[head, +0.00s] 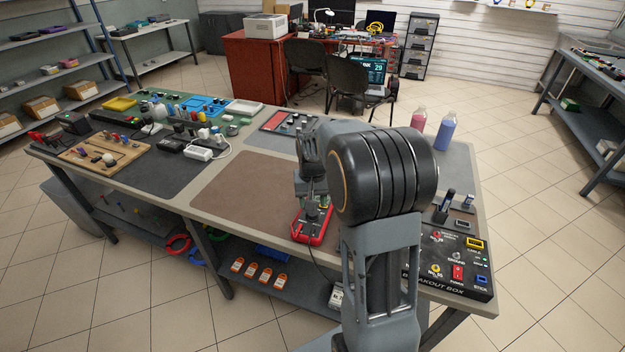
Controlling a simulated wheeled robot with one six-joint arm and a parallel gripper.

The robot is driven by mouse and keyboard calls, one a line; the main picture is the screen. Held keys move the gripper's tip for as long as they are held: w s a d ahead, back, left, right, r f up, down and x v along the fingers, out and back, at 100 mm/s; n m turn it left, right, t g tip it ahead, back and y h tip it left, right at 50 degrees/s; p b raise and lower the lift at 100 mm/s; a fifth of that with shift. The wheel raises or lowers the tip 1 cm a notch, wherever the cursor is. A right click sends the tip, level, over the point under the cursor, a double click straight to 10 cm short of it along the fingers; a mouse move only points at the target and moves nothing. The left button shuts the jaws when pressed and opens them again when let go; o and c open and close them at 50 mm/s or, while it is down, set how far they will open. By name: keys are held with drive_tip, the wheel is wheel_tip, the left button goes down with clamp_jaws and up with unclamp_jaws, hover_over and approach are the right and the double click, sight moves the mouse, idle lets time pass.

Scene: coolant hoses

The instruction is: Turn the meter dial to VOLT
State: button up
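My arm link and the gripper cover part of the meter. The dial and its VOLT mark are too small and too hidden to read. I cannot tell whether the fingers are open or touch the dial.
A breakout box (455,262) with switches and connectors sits at the bench's right end. Red and blue bottles (445,131) stand behind my arm. The brown mat (245,190) left of the meter is bare. Sorted parts and a wooden board (105,153) fill the left side.

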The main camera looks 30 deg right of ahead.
wheel_tip(320, 180, up, 9)
drive_tip(key=shift+r, duration=0.2)
idle(0.5)
drive_tip(key=shift+w, duration=0.1)
drive_tip(key=s+a+r+n+t+p, duration=0.1)
drive_tip(key=s+a+n+p, duration=0.1)
drive_tip(key=s+a, duration=0.3)
drive_tip(key=s+a+r+n+t+p, duration=0.1)
drive_tip(key=s+a, duration=0.3)
drive_tip(key=s, duration=0.7)
drive_tip(key=shift+s+a+n+t+p, duration=0.2)
drive_tip(key=shift+a+n+t+p, duration=0.25)
drive_tip(key=shift+t, duration=0.35)
drive_tip(key=shift+d, duration=0.1)
drive_tip(key=shift+c, duration=0.6)
drive_tip(key=shift+d, duration=0.1)
